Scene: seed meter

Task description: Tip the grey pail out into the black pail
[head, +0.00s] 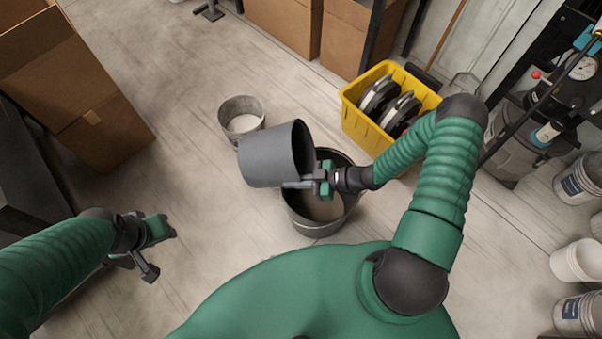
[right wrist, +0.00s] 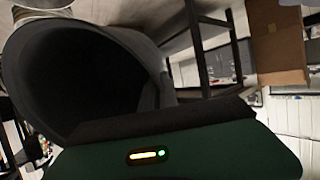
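The grey pail (head: 268,158) is held off the floor and tipped well over onto its side, its mouth facing right above the black pail. My right gripper (head: 300,184) is shut on its rim side. In the right wrist view the grey pail (right wrist: 150,65) shows a dark open mouth; I cannot tell what is inside. The black pail (head: 313,228) stands upright on the floor, partly hidden under the grey pail and my gripper, with brownish material inside. No falling stream shows. My left gripper (head: 158,230) is low at the left, away from both pails; its fingers are unclear.
A small metal bucket (head: 243,132) with pale contents stands behind the grey pail. A yellow crate (head: 372,124) with dark discs is right of the black pail. Cardboard boxes (head: 105,125) stand left, white buckets (head: 575,262) right. The floor between is clear.

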